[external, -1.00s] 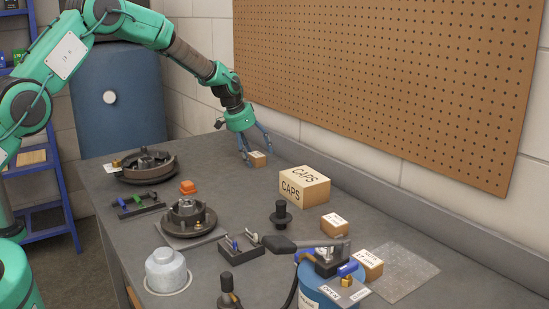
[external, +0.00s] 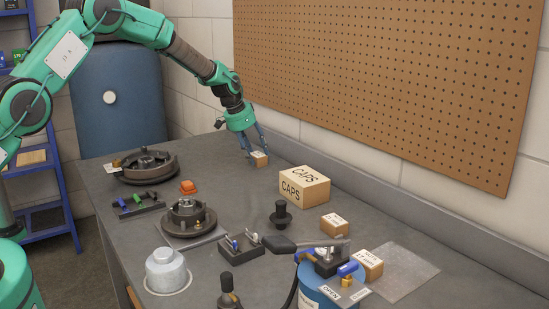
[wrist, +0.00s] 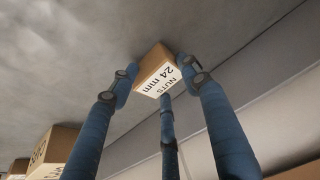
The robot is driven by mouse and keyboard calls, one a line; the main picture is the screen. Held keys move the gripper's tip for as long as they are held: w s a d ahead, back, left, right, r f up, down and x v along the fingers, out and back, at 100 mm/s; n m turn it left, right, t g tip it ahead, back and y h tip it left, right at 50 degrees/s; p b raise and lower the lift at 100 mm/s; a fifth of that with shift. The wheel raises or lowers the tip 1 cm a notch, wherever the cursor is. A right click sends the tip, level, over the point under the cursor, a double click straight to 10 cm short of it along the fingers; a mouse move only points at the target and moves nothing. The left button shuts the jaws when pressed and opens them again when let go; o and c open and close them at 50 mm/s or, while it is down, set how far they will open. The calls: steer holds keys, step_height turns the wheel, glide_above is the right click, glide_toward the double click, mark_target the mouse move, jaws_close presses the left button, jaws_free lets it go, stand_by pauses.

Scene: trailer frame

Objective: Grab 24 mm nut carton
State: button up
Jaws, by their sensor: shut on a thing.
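The 24 mm nut carton (external: 259,159) is a small brown box with a white label near the far end of the grey bench. In the wrist view the carton (wrist: 158,72) shows its label, "NUTS 24 mm". My gripper (external: 256,152) has blue fingers and is shut on the carton. In the wrist view the fingers of my gripper (wrist: 158,78) stand on either side of the carton, with a third below it. I cannot tell whether the carton touches the bench.
A larger CAPS carton (external: 305,187) stands to the right along the back ledge. Two small cartons (external: 334,223) (external: 370,264) lie nearer the camera. Brake hubs (external: 188,217) (external: 145,166) and an orange part (external: 188,187) are to the left. The pegboard (external: 390,80) wall is behind.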

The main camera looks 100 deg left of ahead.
mark_target(259, 154)
step_height(259, 154, up, 4)
steer(key=shift+a+f+p, duration=0.1)
steer(key=shift+f+p, duration=0.15)
steer(key=shift+p, duration=0.35)
steer(key=shift+s+d+r, duration=0.1)
steer(key=shift+d, duration=0.15)
steer(key=s+d+p, duration=0.1)
steer(key=s+d, duration=0.3)
steer(key=d, duration=0.2)
steer(key=s+d+r+p, duration=0.1)
steer(key=s+d, duration=0.2)
steer(key=d, duration=0.4)
steer(key=shift+s+d, duration=0.25)
steer(key=shift+s, duration=0.1)
steer(key=shift+r, duration=0.1)
